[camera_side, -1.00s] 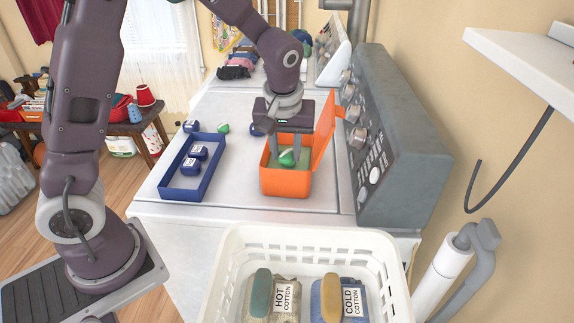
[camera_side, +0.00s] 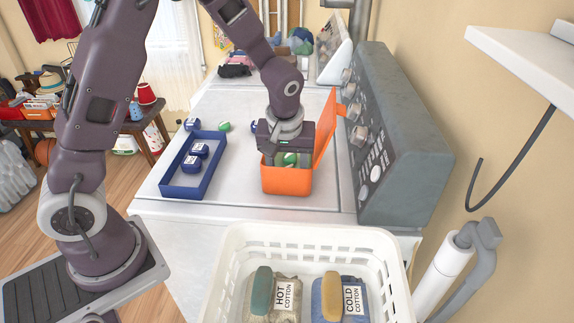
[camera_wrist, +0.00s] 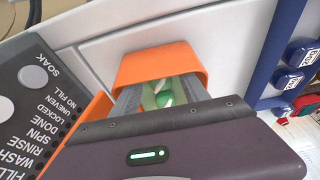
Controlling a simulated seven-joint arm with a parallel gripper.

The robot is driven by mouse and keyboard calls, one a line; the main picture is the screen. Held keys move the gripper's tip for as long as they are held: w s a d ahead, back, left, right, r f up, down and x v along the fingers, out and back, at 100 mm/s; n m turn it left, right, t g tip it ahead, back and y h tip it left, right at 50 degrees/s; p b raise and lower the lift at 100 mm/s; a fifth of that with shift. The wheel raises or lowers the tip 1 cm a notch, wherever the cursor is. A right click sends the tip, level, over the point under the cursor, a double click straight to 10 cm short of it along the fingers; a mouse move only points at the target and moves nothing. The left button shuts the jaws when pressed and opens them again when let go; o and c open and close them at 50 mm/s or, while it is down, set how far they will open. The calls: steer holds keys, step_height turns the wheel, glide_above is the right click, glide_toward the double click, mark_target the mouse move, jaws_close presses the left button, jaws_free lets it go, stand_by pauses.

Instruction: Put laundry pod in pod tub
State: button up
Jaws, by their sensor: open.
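A green-and-white laundry pod (camera_side: 290,159) is inside the orange pod tub (camera_side: 287,183), near its top. The tub's lid (camera_side: 326,128) stands open on the right. My gripper (camera_side: 288,160) is pointing down into the tub, its fingertips hidden by the tub's front wall. In the wrist view the open fingers (camera_wrist: 158,98) stand on either side of the pod (camera_wrist: 164,97), inside the tub (camera_wrist: 158,62); I cannot tell whether they touch it. Another green-and-white pod (camera_side: 224,126) lies on the white machine top, left of the tub.
A blue tray (camera_side: 182,194) with dark blue labelled items stands left of the tub. A grey control panel (camera_side: 395,140) rises close on the right. A white basket (camera_side: 310,238) is in front. Clear top lies between tray and tub.

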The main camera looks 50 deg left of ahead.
steer(key=v, duration=1.2)
steer(key=s+d+r+m+t+h, duration=0.1)
steer(key=s+r+m, duration=0.2)
steer(key=s, duration=0.8)
steer(key=s+d+r+m+t+h, duration=0.1)
steer(key=s+m, duration=0.4)
steer(key=s, duration=0.5)
steer(key=shift+s+r+m+t, duration=0.4)
steer(key=shift+r+t, duration=0.3)
steer(key=shift+r, duration=0.25)
